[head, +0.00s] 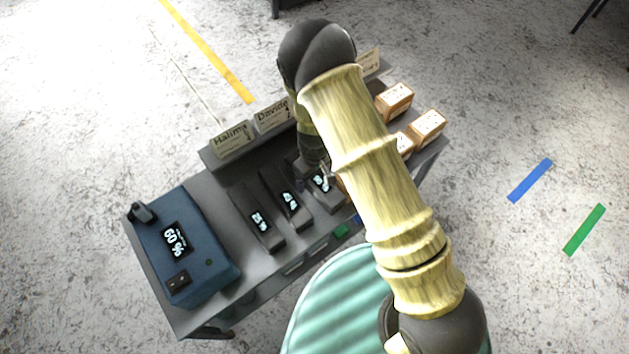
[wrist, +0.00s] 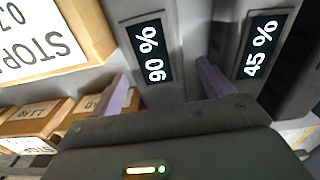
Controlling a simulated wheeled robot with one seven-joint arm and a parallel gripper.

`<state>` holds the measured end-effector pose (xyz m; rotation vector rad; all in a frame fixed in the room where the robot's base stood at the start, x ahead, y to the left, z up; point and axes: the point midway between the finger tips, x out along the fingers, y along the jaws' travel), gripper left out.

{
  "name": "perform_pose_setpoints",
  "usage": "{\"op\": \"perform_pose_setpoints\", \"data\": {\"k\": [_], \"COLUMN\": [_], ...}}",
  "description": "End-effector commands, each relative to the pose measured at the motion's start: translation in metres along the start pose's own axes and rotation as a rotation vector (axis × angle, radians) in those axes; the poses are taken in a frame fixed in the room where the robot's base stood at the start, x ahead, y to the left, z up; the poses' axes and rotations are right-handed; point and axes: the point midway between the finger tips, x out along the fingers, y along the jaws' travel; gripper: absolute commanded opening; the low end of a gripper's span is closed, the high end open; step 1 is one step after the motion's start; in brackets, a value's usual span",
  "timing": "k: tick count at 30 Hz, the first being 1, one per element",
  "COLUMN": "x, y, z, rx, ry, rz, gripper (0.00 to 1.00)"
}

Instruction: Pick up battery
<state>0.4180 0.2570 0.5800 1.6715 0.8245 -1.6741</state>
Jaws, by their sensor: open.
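Several dark grey batteries with small lit displays lie in a row on the grey table. In the head view, the left one (head: 258,219) and the middle one (head: 290,201) are clear of my arm. The right one (head: 322,187) is partly hidden by my gripper (head: 324,173). In the wrist view, the battery reading 90 % (wrist: 154,52) lies in front of and between the two pale purple fingers of my open gripper (wrist: 161,70). The battery reading 45 % (wrist: 262,48) lies to the right of the fingers. I cannot tell whether the fingers touch the 90 % battery.
A blue charger box (head: 187,247) reading 60 % stands at the table's left end. Name cards, Halima (head: 232,140) and Davide (head: 272,115), stand along the back. Orange-brown boxes (head: 428,126) stand to the right; a labelled box (wrist: 50,45) is close left of my fingers.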

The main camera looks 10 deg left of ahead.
Motion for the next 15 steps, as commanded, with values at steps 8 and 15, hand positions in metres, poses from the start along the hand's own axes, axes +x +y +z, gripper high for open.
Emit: {"op": "perform_pose_setpoints", "data": {"k": [8,15], "x": [0.0121,0.012], "y": [0.0004,0.0003], "z": [-0.0006,-0.0004], "rx": [0.0,0.0], "ry": [0.002,0.001], "rz": [0.001,0.0], "gripper": [0.8,0.8]}}
